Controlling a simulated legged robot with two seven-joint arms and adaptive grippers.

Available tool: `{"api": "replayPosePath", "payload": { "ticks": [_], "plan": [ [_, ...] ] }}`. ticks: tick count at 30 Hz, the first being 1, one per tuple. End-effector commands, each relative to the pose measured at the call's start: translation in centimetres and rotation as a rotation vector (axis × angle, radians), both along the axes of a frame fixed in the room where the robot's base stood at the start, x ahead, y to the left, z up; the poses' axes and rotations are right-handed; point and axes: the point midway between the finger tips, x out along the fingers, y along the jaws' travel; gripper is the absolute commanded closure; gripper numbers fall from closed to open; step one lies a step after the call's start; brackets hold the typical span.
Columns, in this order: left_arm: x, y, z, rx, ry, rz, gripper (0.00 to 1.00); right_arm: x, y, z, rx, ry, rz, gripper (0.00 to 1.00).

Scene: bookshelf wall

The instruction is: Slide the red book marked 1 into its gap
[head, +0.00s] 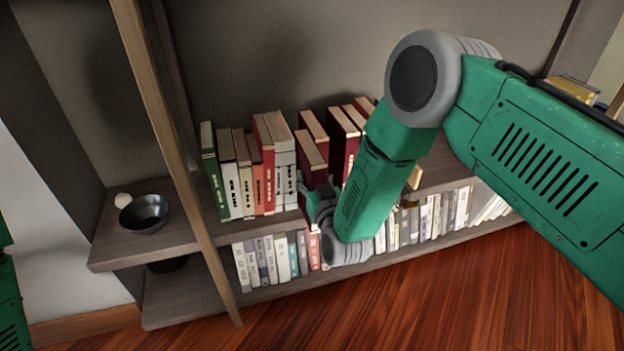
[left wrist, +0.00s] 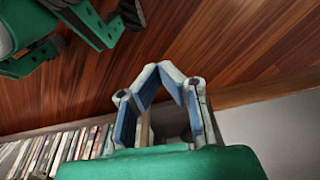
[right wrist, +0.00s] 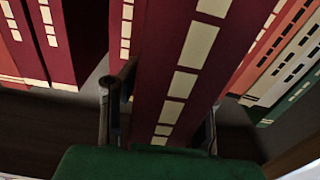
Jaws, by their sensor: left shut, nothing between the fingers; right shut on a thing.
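The red book (head: 309,158) stands upright on the upper shelf, its spine sticking out in front of the row. My right gripper (head: 322,207) is shut on its lower part; the right wrist view shows the book (right wrist: 182,65) between the two fingers (right wrist: 160,128). Its mark cannot be read. White books (head: 284,165) stand to its left and dark red books (head: 344,140) to its right. The gap's depth behind the book is hidden. My left gripper (left wrist: 160,75) is shut and empty, fingertips together, in the left wrist view; the head view does not show it.
A green book (head: 213,168) ends the row at left. A dark bowl (head: 144,213) sits on the left shelf, beyond a wooden upright (head: 165,130). More books fill the lower shelf (head: 275,292). My right arm hides the right part of the shelves. The floor in front is clear.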

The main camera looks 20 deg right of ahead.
Motion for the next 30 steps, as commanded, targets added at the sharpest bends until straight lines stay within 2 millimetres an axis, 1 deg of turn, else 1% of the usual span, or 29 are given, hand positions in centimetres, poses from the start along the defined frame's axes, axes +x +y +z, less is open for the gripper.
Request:
{"api": "replayPosePath", "payload": {
  "ticks": [3, 12, 30],
  "plan": [
    [0.0, 0.0, -0.3, 0.0, 0.0, 0.0, 1.0, 0.8, 0.0, 0.2, 0.0, -0.008, -0.001, 1.0],
    [0.0, 0.0, -0.9, 0.0, 0.0, 0.0, 1.0, 2.3, 0.1, 0.2, 0.0, -0.008, 0.0, 1.0],
    [0.0, 0.0, -0.9, 0.0, 0.0, 0.0, 1.0, 2.4, 0.1, 0.2, 0.0, -0.008, 0.0, 1.0]
  ]
}}
